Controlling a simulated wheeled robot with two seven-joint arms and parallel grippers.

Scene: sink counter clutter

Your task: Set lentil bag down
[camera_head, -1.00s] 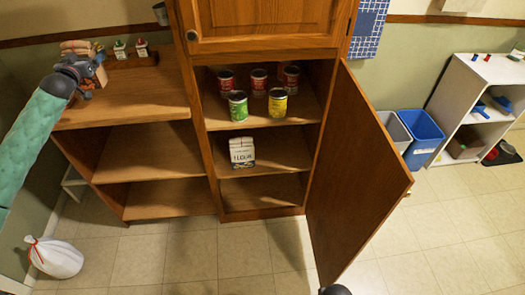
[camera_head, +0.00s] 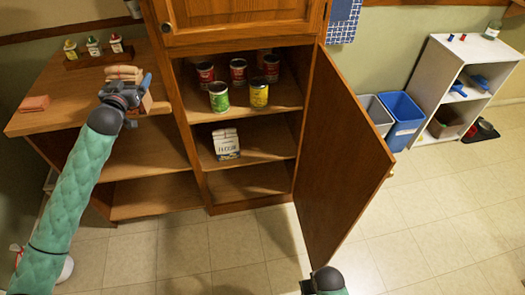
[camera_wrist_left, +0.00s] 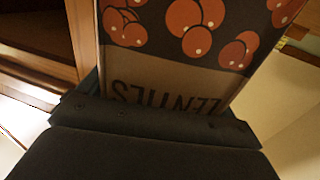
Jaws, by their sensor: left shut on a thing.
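My left gripper (camera_head: 136,92) is shut on the lentil bag, at the front right of the wooden counter top (camera_head: 70,95). The bag (camera_head: 146,104) shows as a small brown patch behind the fingers in the head view. In the wrist view the lentil bag (camera_wrist_left: 190,45) fills the upper middle, with red-orange lentils on a dark band and upside-down LENTILS lettering on brown. I cannot tell whether its bottom touches the counter.
Beige stacked packets (camera_head: 124,74) lie just behind the left gripper. A pink block (camera_head: 34,103) lies at the counter's left. A rack of small bottles (camera_head: 94,60) stands at the back. The open cabinet (camera_head: 250,187) holds several cans and a flour bag (camera_head: 226,146); its door (camera_head: 345,150) swings out.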

